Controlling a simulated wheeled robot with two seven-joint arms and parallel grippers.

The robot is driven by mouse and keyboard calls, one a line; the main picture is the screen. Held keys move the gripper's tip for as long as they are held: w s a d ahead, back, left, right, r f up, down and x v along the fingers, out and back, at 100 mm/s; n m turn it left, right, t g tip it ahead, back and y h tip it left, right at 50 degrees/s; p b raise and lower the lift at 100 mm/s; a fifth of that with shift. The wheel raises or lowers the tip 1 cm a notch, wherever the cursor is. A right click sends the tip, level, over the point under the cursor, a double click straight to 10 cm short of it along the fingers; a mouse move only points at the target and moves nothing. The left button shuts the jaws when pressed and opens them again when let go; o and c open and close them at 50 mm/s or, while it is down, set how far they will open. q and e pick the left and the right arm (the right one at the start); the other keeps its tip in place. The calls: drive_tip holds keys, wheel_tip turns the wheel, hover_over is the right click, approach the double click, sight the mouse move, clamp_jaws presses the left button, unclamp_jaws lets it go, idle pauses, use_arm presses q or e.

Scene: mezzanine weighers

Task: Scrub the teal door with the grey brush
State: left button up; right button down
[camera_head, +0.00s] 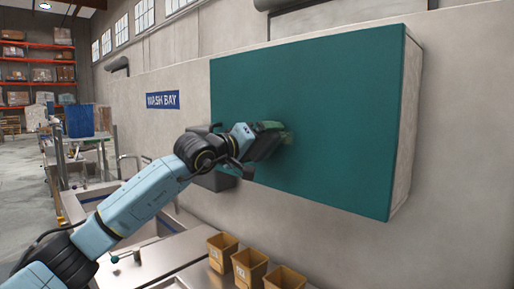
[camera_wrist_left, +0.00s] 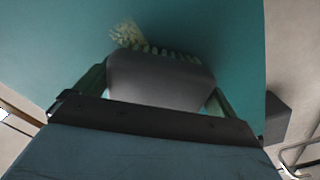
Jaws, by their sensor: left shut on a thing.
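The teal door (camera_head: 335,85) is a large flat panel on the front of a wall cabinet, and it fills much of the left wrist view (camera_wrist_left: 55,60). My left gripper (camera_head: 258,142) is shut on the grey brush (camera_wrist_left: 160,78), in front of the door's left part. The brush's pale bristles point at the door and look to be at or very near its surface; exact contact is hard to tell. A mottled yellowish smudge (camera_wrist_left: 126,34) is on the door just beyond the bristles, left of their middle. My right gripper is not in view.
Several tan bins, one of them here (camera_head: 250,266), stand on the counter below the door. A metal sink (camera_head: 150,228) is at the lower left. A dark grey box (camera_head: 216,181) is on the wall under the door's left edge. A blue WASH BAY sign (camera_head: 162,100) hangs left.

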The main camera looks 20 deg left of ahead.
sight(291, 143)
use_arm(q)
drive_tip(key=shift+s+d+b, duration=0.55)
drive_tip(key=shift+d+b, duration=0.4)
drive_tip(key=shift+d, duration=0.65)
drive_tip(key=shift+s+d+b, duration=0.5)
drive_tip(key=shift+d+b, duration=0.4)
drive_tip(key=shift+d, duration=0.7)
drive_tip(key=shift+s+d+b, duration=0.55)
drive_tip(key=shift+d+b, duration=0.4)
drive_tip(key=shift+d, duration=0.65)
drive_tip(key=shift+a+r, duration=0.1)
drive_tip(key=shift+w+a+p, duration=0.25)
drive_tip(key=shift+w+a, duration=0.1)
drive_tip(key=shift+a, duration=0.6)
drive_tip(key=shift+w+a+p, duration=0.25)
drive_tip(key=shift+w+a, duration=0.05)
drive_tip(key=shift+a, duration=0.6)
drive_tip(key=shift+w+a+p, duration=0.2)
drive_tip(key=shift+a+p, duration=0.1)
drive_tip(key=shift+a, duration=0.35)
drive_tip(key=shift+w+a+p, duration=0.25)
drive_tip(key=shift+a+p, duration=0.1)
drive_tip(key=shift+a, duration=0.3)
drive_tip(key=shift+w+a+p, duration=0.2)
drive_tip(key=shift+a+p, duration=0.1)
drive_tip(key=shift+a, duration=0.35)
